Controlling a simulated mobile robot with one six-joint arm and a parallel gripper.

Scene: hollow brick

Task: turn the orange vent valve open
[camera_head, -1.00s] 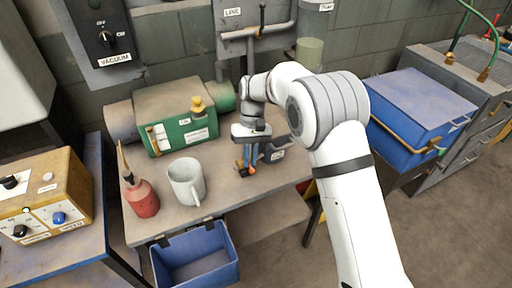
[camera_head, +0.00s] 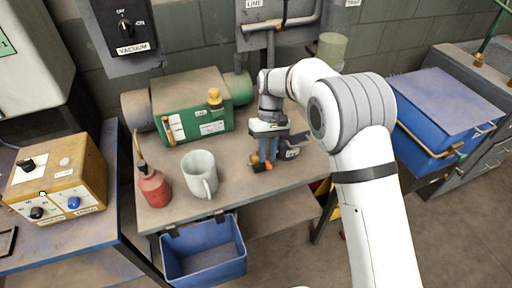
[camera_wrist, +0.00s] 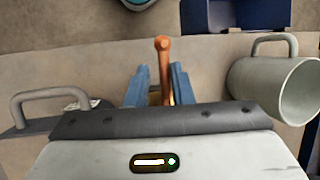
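The orange vent valve lever (camera_wrist: 163,62) rises between the two blue fingers of my gripper (camera_wrist: 158,90) in the wrist view. The lever runs close along the right finger, and a gap shows on its left side. The fingers stand apart. In the head view my gripper (camera_head: 265,152) points down at the right part of the workbench, beside a dark grey labelled box (camera_head: 292,146). A small orange part (camera_head: 264,166) shows at the fingertips. The valve's base is hidden by the fingers, and contact with the lever cannot be told.
A grey mug (camera_head: 200,174) and a red oil can (camera_head: 154,188) stand left of my gripper on the workbench (camera_head: 237,190). A green unit (camera_head: 195,112) stands behind. A blue bin (camera_head: 206,262) hangs in front. A blue chest (camera_head: 440,110) is at the right.

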